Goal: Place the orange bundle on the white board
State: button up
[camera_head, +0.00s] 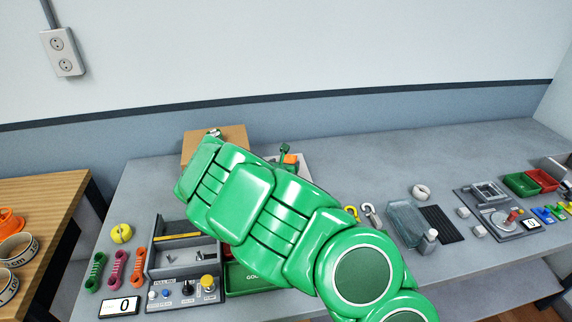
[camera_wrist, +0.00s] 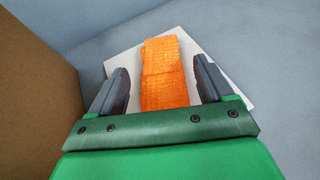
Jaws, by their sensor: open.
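The orange bundle (camera_wrist: 167,75) lies on the white board (camera_wrist: 207,62) in the wrist view, as far as that view shows. My gripper (camera_wrist: 164,84) is open, with one dark finger on each side of the bundle and a gap on both sides. In the head view my green arm hides most of the gripper and part of the board. A small piece of the orange bundle (camera_head: 291,159) and a light strip of the white board (camera_head: 304,160) show just past the arm.
A brown box or panel (camera_wrist: 35,90) stands close on the left in the wrist view; it also shows behind my arm (camera_head: 232,132). A grey tray station (camera_head: 180,255), colored links and a yellow roll (camera_head: 121,233) are at the left. Bins (camera_head: 521,184) and fixtures stand at the right.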

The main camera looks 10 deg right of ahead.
jog(key=v, duration=0.2)
jog(key=shift+s+a+r, duration=0.15)
jog(key=shift+s+a, duration=0.05)
jog(key=shift+s, duration=0.15)
jog(key=shift+v, duration=2.35)
jog(key=shift+s+a+r, duration=0.15)
jog(key=shift+s+r, duration=0.1)
jog(key=shift+s, duration=0.4)
